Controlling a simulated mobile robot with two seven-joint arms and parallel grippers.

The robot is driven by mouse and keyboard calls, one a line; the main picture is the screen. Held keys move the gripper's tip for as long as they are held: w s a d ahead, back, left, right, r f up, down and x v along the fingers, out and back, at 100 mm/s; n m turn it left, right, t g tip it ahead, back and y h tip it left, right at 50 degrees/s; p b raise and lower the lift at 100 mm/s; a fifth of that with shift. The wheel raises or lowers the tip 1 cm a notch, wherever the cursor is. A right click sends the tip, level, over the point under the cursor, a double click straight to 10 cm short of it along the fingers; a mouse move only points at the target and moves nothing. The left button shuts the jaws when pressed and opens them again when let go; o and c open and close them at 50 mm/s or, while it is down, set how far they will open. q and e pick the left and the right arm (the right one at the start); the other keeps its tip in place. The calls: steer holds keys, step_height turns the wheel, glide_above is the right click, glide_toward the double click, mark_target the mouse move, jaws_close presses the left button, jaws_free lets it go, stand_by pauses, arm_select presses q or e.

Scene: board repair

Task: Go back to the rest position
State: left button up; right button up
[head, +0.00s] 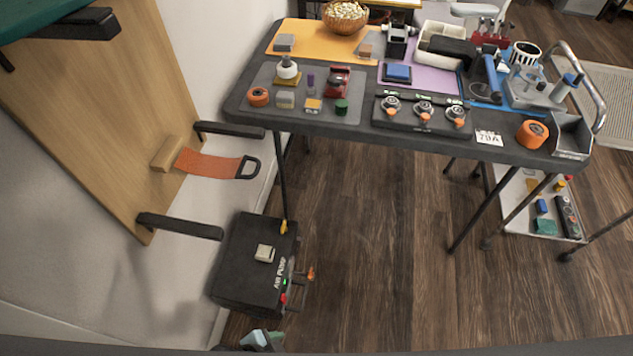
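Neither of my grippers can be made out in the head view. No held object shows. The black work table (365,131) stands at the upper middle. A wooden board (110,120) leans at the left by the white wall, with black brackets and an orange strap (208,164) that ends in a black handle. A black box marked as an air pump (240,275) sits on the floor below it.
The table carries an orange mat (310,35), a wicker bowl (345,17), a black panel with several dials (424,112) and an orange roll (532,134). A lower shelf (515,205) stands at the right. The wooden floor (400,270) in the middle is clear.

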arm_select(q)
steer(key=s+a+r+n+t+y+p, duration=0.1)
steer(key=s+a+r+n+t+p, duration=0.1)
steer(key=r, duration=0.4)
steer(key=s+a+r+n+t+y+p, duration=0.1)
steer(key=s+a+r+n+t+p, duration=0.1)
steer(key=a+r, duration=0.4)
steer(key=s+a+r+n+t+y+p, duration=0.1)
steer(key=s+a+r+n+p, duration=0.3)
steer(key=r, duration=0.3)
steer(key=shift+a+r+n+t+y, duration=0.3)
steer(key=shift+n+t, duration=0.1)
steer(key=shift+n, duration=0.5)
arm_select(e)
steer(key=w+r+t, duration=0.2)
steer(key=w+r, duration=0.3)
steer(key=r, duration=0.6)
steer(key=shift+w, duration=0.3)
arm_select(q)
steer(key=shift+f, duration=0.1)
arm_select(e)
steer(key=shift+d, duration=0.1)
